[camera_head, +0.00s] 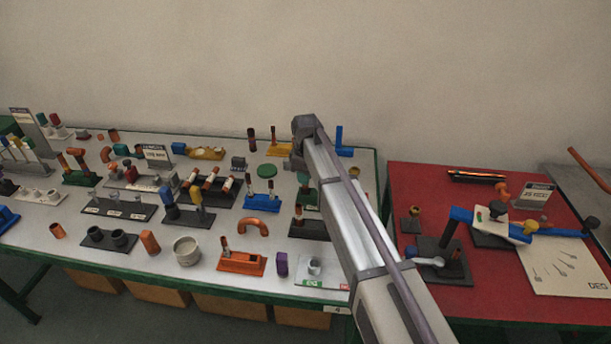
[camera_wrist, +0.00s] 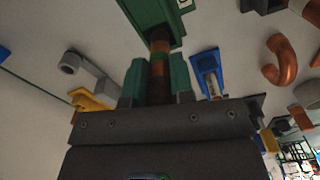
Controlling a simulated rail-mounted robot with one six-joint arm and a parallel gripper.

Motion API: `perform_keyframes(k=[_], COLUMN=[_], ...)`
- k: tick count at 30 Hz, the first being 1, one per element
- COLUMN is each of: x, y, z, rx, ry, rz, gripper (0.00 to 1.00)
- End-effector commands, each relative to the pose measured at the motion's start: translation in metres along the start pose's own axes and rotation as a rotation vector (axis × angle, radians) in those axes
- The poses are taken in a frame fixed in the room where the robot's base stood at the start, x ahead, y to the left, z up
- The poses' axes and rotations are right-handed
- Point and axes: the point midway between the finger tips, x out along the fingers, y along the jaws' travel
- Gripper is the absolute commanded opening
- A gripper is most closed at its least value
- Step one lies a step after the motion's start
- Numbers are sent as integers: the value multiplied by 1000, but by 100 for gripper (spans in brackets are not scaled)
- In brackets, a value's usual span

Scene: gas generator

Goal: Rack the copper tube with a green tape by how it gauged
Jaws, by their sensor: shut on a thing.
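In the wrist view, my gripper (camera_wrist: 158,82) has its two green fingers closed around an upright copper tube (camera_wrist: 160,45). In the head view, the wrist end of my arm (camera_head: 304,135) is over the right part of the white table.
The white table (camera_head: 215,305) is crowded with racks, fittings and tubes. A dark rack (camera_head: 208,190) holds several copper tubes. An orange stand (camera_head: 241,263) and a clear plate with green and red labels (camera_head: 330,268) are near the front edge. A red bench (camera_head: 400,180) carries a blue-armed gauge (camera_head: 500,222).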

Motion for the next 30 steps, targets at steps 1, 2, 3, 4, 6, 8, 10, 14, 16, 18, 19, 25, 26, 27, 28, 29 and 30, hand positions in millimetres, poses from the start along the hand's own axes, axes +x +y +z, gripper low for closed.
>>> perform_keyframes(k=[1, 2, 3, 4, 6, 8, 10, 14, 16, 18, 19, 25, 26, 27, 28, 29, 30], x=[3, 4, 5, 6, 8, 10, 12, 16, 18, 20, 21, 27, 28, 27, 26, 26, 26], y=[0, 0, 0, 0, 0, 0, 0, 0, 0, 0, 0, 0, 0, 0, 0, 0, 0], z=[0, 0, 0, 0, 0, 0, 0, 0, 0, 0, 0, 0, 0, 0, 0, 0, 0], rx=[0, 0, 0, 0, 0, 0, 0, 0, 0, 0, 0, 0, 0, 0, 0, 0, 0], ry=[0, 0, 0, 0, 0, 0, 0, 0, 0, 0, 0, 0, 0, 0, 0, 0, 0], rz=[0, 0, 0, 0, 0, 0, 0, 0, 0, 0, 0, 0, 0, 0, 0, 0, 0], gripper=[2, 2, 2, 2, 2, 2, 2, 2, 2, 2, 2, 2, 2, 24, 27, 30, 34])
